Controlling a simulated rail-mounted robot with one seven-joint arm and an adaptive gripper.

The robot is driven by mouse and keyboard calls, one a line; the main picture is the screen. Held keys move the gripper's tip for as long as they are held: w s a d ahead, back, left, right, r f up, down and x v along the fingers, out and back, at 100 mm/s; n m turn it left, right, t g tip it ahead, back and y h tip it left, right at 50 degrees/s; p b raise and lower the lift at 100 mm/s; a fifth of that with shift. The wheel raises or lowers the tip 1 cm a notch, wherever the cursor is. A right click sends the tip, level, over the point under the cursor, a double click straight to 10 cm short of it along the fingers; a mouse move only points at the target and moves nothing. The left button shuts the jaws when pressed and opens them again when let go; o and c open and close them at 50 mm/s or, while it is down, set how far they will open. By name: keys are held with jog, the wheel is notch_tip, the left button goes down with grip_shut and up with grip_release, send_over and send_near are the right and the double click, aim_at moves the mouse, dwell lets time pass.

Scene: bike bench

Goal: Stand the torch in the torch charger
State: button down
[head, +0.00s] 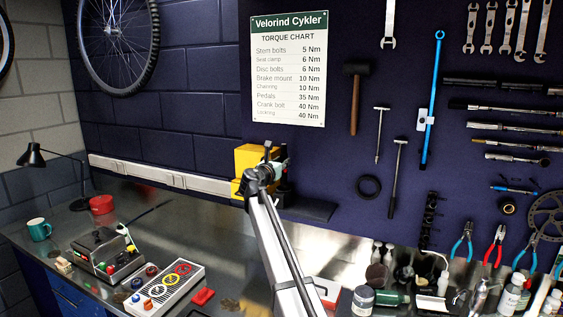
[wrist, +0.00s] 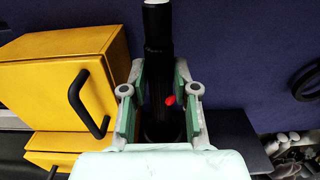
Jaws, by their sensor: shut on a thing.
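The torch (wrist: 157,35) is a dark cylinder with a pale end at the top edge of the wrist view. A red spot, perhaps its button, shows on its side. My gripper (wrist: 159,82) has its green-padded fingers on either side of the torch and is shut on it. In the head view my gripper (head: 270,168) is in front of the yellow cabinet and the wall, and mostly hides the torch. The torch charger cannot be made out clearly; the torch's lower end and what is under it are dark and largely hidden by my gripper.
A yellow cabinet (wrist: 50,75) with a black handle stands close left of my gripper. A dark flat slab (head: 308,209) lies to the right. A control box with coloured rings (head: 165,290) is on the bench at front left; bottles and jars (head: 510,298) crowd the right.

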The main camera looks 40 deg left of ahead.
jog(key=shift+f+b, duration=1)
jog(key=shift+f, duration=1.75)
jog(key=c, duration=0.8)
grip_release()
jog(key=shift+s, duration=0.15)
jog(key=v, duration=1.1)
jog(key=shift+s+d, duration=0.15)
jog(key=shift+s, duration=0.25)
